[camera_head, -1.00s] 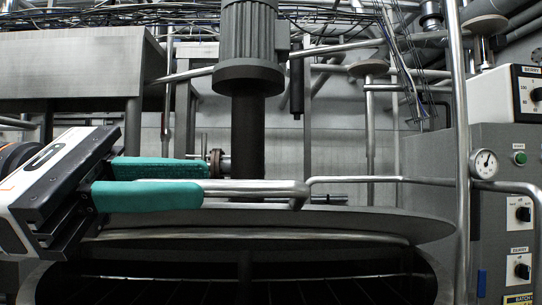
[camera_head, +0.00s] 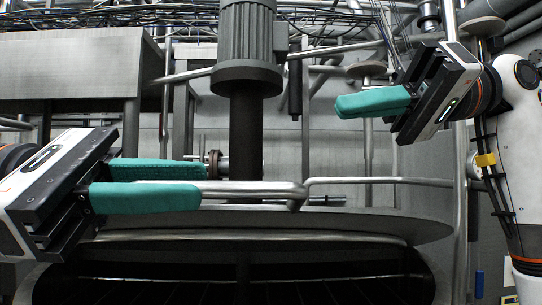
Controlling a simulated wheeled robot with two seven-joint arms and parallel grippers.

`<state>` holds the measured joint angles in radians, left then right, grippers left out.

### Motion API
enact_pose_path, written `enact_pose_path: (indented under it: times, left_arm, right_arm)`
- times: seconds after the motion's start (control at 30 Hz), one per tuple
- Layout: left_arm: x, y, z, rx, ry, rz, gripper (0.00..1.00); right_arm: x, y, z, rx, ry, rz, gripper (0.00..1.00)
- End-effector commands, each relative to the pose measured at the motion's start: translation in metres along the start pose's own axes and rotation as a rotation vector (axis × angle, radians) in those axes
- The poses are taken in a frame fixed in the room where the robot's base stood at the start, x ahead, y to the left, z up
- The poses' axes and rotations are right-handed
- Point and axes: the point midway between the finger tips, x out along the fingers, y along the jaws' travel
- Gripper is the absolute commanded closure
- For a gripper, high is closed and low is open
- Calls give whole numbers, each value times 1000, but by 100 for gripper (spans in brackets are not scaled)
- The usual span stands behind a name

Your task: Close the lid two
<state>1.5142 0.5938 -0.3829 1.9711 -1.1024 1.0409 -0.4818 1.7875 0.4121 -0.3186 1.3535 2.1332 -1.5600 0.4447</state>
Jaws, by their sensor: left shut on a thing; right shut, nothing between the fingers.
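The round steel lid (camera_head: 330,226) of the mixer is raised, above the dark opening of the vessel (camera_head: 250,290). A bent metal handle bar (camera_head: 260,190) runs along the lid's upper side. My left gripper (camera_head: 203,185) is at the left end of this bar, its green fingers shut on the handle. The far end of the grip is partly hidden by the near finger. My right gripper (camera_head: 340,106) is in the upper right, shut and empty, pointing left, well above the right part of the lid.
A motor (camera_head: 247,45) with a thick dark shaft (camera_head: 246,135) stands behind the lid in the middle. A vertical steel pipe (camera_head: 461,200) stands at the right, close to my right arm. A grey box-like tank (camera_head: 75,65) is at the back left. Cables and pipes cross the top.

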Motion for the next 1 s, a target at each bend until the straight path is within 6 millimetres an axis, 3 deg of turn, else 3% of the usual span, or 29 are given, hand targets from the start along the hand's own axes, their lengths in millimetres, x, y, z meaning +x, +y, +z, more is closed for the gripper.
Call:
enact_pose_path:
  times: [0.27, 0.63, 0.8, 1.0]
  left_arm:
    - [1, 0, 0, -3, 2, 1, 100]
    - [1, 0, 0, -3, 2, 1, 100]
    - [1, 0, 0, -3, 2, 1, 100]
    - [1, 0, 0, -3, 1, 1, 100]
  right_arm:
    - [29, 4, -8, 20, 52, 11, 100]
    - [107, 5, -12, 18, 50, 11, 100]
    - [109, 4, -36, 18, 47, 9, 100]
    - [112, 5, -49, 20, 46, 9, 100]
